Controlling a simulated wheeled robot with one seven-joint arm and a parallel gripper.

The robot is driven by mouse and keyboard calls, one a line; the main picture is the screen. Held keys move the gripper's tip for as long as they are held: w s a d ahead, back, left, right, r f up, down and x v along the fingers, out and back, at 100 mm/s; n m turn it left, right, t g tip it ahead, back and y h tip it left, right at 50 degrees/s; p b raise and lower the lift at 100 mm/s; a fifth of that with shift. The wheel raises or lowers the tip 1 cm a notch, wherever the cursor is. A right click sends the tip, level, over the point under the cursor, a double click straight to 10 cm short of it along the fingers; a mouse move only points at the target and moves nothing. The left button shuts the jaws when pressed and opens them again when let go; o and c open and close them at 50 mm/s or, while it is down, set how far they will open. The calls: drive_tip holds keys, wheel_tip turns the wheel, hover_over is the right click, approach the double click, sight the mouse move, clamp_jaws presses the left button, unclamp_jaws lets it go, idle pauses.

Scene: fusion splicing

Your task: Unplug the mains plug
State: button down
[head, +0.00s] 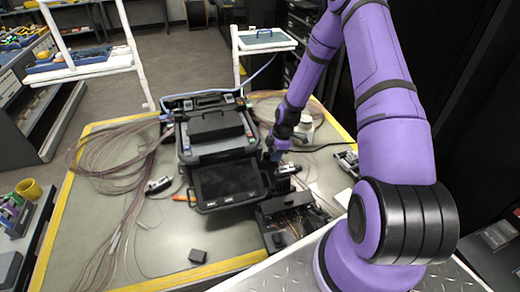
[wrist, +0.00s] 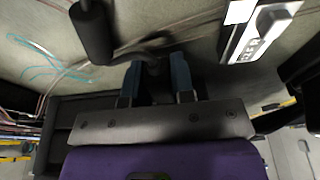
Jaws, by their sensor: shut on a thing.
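My gripper (head: 274,155) is lowered at the right side of the fusion splicer (head: 226,180), its blue fingertips close to the splicer's body. In the wrist view its two blue fingers (wrist: 155,72) are shut on a dark piece between them, which I take to be the mains plug (wrist: 156,68). It is mostly hidden by the fingers and shadow. A black cable runs from it, and a thick black cylinder (wrist: 92,32) stands beside the left finger. Whether the plug is seated in a socket cannot be seen.
The splicer's open case (head: 212,130) and a black tool box (head: 290,218) crowd the gripper. Coiled fibres (head: 115,150) lie at the left of the grey mat. The front left mat is mostly clear.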

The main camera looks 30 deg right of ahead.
drive_tip(key=shift+f, duration=0.35)
drive_tip(key=c, duration=0.9)
unclamp_jaws()
drive_tip(key=v, duration=1)
drive_tip(key=shift+d+r, duration=0.1)
drive_tip(key=shift+r, duration=0.25)
